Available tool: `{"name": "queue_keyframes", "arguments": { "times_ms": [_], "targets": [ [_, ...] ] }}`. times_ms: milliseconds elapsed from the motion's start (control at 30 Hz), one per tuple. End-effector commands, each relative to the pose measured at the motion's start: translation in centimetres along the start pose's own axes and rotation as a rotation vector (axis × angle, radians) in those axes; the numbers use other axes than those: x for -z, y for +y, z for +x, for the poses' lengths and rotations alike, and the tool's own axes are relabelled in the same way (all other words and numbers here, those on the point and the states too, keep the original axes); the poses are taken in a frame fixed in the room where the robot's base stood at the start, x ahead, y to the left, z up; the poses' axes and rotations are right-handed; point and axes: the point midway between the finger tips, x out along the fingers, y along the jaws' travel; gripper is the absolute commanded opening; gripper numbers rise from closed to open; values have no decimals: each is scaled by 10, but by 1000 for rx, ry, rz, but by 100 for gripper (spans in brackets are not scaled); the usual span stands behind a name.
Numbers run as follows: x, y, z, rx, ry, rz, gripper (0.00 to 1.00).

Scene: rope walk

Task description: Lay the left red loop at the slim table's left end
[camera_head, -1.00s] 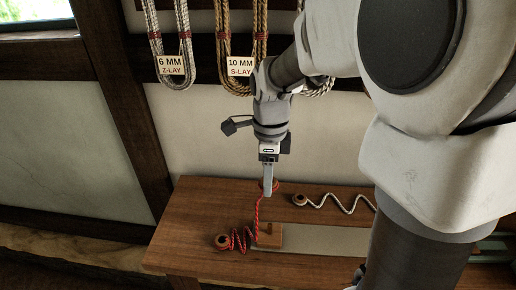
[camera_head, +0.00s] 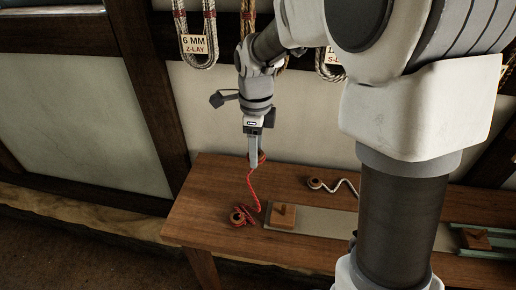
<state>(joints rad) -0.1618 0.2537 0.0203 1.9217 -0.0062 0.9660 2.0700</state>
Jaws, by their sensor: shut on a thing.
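A thin red rope (camera_head: 250,186) runs from my gripper (camera_head: 254,162) down to a small round wooden piece (camera_head: 238,218) near the front left of the slim wooden table (camera_head: 203,208). Its upper end, with a red loop (camera_head: 262,158), is at the fingertips. My gripper points down above the table's back left part and is shut on this loop. The loop is partly hidden by the fingers. The rope hangs in a curve just left of a wooden block with a peg (camera_head: 282,215), and its lower part bunches by the round piece.
A white wavy cord with a round wooden end (camera_head: 315,184) lies to the right of the gripper. A grey strip runs along the table from the block. A green rail piece (camera_head: 480,238) sits at the far right. Labelled rope hanks (camera_head: 195,45) hang on the back wall.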

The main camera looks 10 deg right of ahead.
Motion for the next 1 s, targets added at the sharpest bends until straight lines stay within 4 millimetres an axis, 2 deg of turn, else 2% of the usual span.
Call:
{"name": "queue_keyframes", "arguments": {
  "times_ms": [700,1000],
  "targets": [
    [-76,-21,-2,-1,1,-2,28],
    [-84,-23,0,0,0,0,28]
  ]
}}
